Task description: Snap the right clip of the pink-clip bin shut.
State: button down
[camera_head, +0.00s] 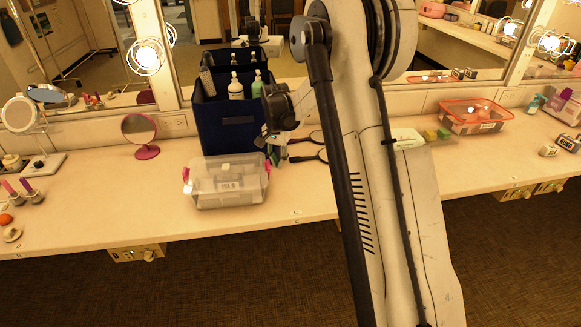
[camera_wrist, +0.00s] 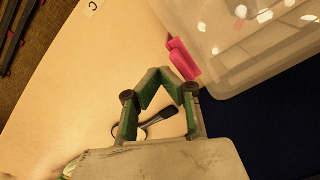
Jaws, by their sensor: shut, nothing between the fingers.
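The pink-clip bin (camera_head: 225,190) is a clear lidded box on the counter. Its left pink clip (camera_head: 186,174) shows in the head view, and its right pink clip (camera_head: 267,166) shows at the other end. In the wrist view the bin (camera_wrist: 245,60) fills the upper right, and the right clip (camera_wrist: 184,60) stands out from its side wall; its exact angle is unclear. My gripper (camera_wrist: 168,82) is shut and empty, its green-padded fingers meeting just beside the clip. Contact cannot be told. In the head view my gripper (camera_head: 274,153) is small beside the bin's right end.
A dark blue caddy (camera_head: 225,130) with bottles stands directly behind the bin. Black-handled items (camera_head: 312,155) lie to its right. A pink round mirror (camera_head: 140,135) stands to the left. A red-rimmed clear bin (camera_head: 470,120) is farther right. The counter's front strip is clear.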

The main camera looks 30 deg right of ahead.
jog(key=shift+r, duration=0.1)
jog(key=shift+s+d+r+p, duration=0.15)
jog(key=shift+r+p, duration=0.25)
jog(key=shift+r, duration=0.55)
jog(key=shift+d+r+p, duration=0.2)
jog(key=shift+r+p, duration=0.2)
jog(key=shift+r, duration=0.55)
jog(key=shift+s+d+r+p, duration=0.15)
jog(key=shift+r+p, duration=0.25)
jog(key=shift+r, duration=0.55)
jog(key=shift+w, duration=0.15)
